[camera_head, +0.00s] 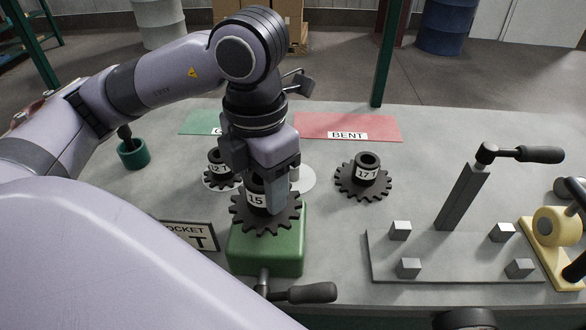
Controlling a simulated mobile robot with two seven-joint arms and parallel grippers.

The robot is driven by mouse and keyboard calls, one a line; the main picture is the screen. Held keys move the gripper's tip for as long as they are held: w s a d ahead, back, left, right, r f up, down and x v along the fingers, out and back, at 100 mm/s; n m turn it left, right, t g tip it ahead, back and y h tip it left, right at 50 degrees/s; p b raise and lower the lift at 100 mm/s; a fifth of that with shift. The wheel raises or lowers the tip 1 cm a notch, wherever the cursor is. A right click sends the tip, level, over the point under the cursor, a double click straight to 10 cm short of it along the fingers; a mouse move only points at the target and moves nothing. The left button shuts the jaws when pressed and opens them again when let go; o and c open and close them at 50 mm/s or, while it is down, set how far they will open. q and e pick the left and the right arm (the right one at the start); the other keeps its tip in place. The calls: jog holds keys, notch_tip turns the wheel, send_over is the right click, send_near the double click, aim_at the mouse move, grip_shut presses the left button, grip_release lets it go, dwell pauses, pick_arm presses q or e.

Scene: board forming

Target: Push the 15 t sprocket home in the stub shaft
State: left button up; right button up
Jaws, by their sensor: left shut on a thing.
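The 15 t sprocket (266,216) is a dark toothed wheel with a hub and a white "15" label. It sits over the top of a green block (265,252); whether it touches the block cannot be told. My left gripper (267,187) comes down from above and is shut on the sprocket's hub, with a finger covering part of the label. The stub shaft is not visible; the sprocket and gripper cover the area above the block. My right gripper is not in view.
A 12 t sprocket (219,172) stands just behind left, and a 17 t sprocket (366,182) to the right. A black-handled lever (305,293) projects from the block's front. A sign (190,236) stands left. A grey fixture plate (385,262) with an upright lever is right.

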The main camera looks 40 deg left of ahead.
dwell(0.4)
pick_arm(q)
jog(key=shift+b, duration=0.75)
dwell(1.4)
jog(key=shift+f+b, duration=2.1)
jog(key=shift+b, duration=0.05)
jog(key=o, duration=1.4)
jog(key=shift+r, duration=0.1)
